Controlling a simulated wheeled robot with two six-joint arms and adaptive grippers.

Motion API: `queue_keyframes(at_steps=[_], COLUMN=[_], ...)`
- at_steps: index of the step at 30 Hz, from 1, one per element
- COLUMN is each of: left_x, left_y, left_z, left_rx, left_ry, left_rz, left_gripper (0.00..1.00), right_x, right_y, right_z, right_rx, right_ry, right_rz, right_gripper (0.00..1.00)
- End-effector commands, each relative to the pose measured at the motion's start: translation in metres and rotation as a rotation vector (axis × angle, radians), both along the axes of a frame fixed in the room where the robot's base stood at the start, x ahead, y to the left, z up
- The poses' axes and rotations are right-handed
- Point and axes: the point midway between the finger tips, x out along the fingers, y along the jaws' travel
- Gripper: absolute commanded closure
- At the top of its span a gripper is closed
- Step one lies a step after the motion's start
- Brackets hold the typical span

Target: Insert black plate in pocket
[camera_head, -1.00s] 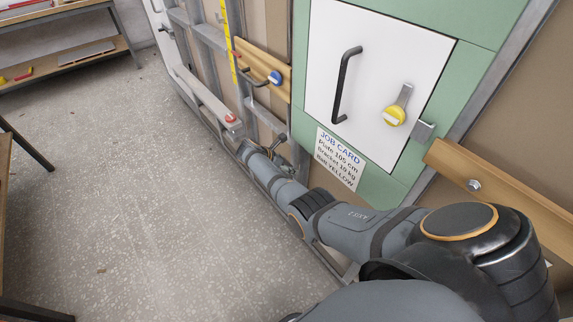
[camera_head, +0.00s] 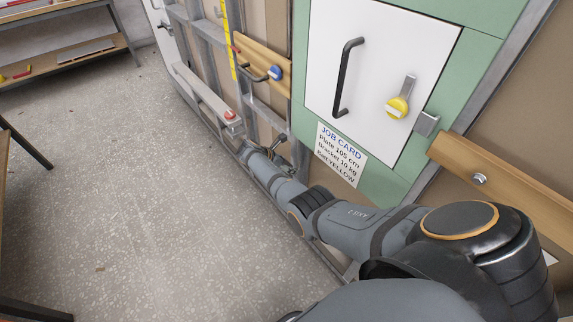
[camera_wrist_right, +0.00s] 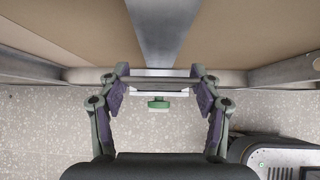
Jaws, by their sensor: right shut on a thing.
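My right gripper (camera_head: 276,146) is low by the wall frame in the head view, small and partly hidden by my own arm. In the right wrist view its two fingers (camera_wrist_right: 160,84) are apart, with a thin flat piece between them, seen nearly edge-on. That piece (camera_wrist_right: 158,89) looks pale with a dark strip, and a small green block (camera_wrist_right: 158,103) shows just below it. I cannot tell whether it is the black plate. A steel stud (camera_wrist_right: 165,30) stands straight ahead of the fingers. I cannot make out a pocket. My left gripper is out of view.
A white door (camera_head: 385,65) with a black handle and yellow knob (camera_head: 397,107) is on the wall. The job card (camera_head: 341,156) hangs below it. A wooden rail (camera_head: 246,58) carries a blue knob. A steel rail (camera_wrist_right: 160,74) crosses by the fingers.

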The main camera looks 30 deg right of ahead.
Motion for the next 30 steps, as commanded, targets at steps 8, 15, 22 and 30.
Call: queue_keyframes(at_steps=[8,15,22,30], left_x=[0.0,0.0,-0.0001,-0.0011], left_y=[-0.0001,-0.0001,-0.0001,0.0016], left_z=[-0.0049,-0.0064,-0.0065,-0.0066], left_rx=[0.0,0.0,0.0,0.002], left_ry=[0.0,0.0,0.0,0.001], left_rz=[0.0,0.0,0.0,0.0], left_gripper=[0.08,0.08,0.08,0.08], right_x=[0.0008,0.0009,0.0004,-0.0003], right_y=[-0.0004,-0.0003,-0.0002,0.0021], right_z=[-0.005,-0.0071,-0.0077,-0.0073], right_rx=[-0.001,-0.001,-0.001,0.001], right_ry=[-0.002,-0.002,-0.001,0.0], right_rz=[0.001,0.001,0.0,0.0], right_gripper=[0.73,0.26,0.08,0.08])
